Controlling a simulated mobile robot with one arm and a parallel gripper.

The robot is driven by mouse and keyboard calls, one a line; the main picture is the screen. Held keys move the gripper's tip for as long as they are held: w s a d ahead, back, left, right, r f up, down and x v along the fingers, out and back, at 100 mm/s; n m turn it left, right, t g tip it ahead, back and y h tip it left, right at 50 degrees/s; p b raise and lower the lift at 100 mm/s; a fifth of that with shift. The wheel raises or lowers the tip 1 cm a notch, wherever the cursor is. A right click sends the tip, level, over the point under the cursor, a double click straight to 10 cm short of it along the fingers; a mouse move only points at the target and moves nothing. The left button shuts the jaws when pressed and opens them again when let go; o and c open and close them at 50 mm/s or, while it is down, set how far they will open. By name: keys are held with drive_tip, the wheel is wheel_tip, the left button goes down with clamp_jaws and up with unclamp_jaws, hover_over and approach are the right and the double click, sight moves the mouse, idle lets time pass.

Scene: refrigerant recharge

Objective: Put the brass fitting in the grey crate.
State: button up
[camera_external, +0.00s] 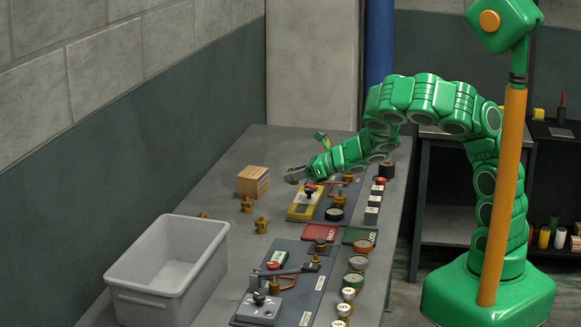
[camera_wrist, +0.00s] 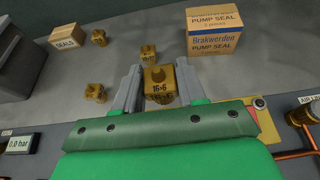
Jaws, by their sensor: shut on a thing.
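My gripper (camera_external: 297,174) is shut on a brass fitting (camera_wrist: 160,84) marked 16x6, which sits between the two grey fingers in the wrist view. In the external view the gripper is above the table, beyond the yellow gauge device, and the held fitting is hard to make out. The grey crate (camera_external: 150,300) stands open at the near left end of the table, well apart from the gripper. Its visible inside looks empty. Other brass fittings stand loose on the table, one near the cardboard box (camera_external: 247,204) and one nearer the crate (camera_external: 261,225).
A cardboard box (camera_external: 253,182) marked pump seal stands against the far left side of the table; it also shows in the wrist view (camera_wrist: 214,36). Two device panels, red and green plates (camera_external: 359,236) and several small tins (camera_external: 358,263) fill the right side.

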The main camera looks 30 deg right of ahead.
sight(278, 230)
drive_tip(key=s+a+f+n+g+y, duration=0.25)
drive_tip(key=s+a+n+g, duration=0.2)
drive_tip(key=s+a, duration=0.5)
drive_tip(key=shift+y, duration=0.35)
drive_tip(key=shift+w+a+f, duration=0.2)
drive_tip(key=shift+w+f, duration=0.1)
drive_tip(key=shift+f, duration=0.85)
drive_tip(key=shift+w+a+f, duration=0.25)
drive_tip(key=shift+f, duration=0.9)
drive_tip(key=shift+w+a+f, duration=0.2)
drive_tip(key=shift+w+f, duration=0.1)
drive_tip(key=shift+f, duration=0.85)
drive_tip(key=shift+f, duration=0.15)
drive_tip(key=o, duration=1.1)
drive_tip(key=shift+r, duration=0.2)
drive_tip(key=v, duration=0.8)
drive_tip(key=shift+s+d+r, duration=0.15)
drive_tip(key=shift+d+r, duration=0.05)
drive_tip(key=shift+d, duration=0.1)
drive_tip(key=shift+v, duration=1.6)
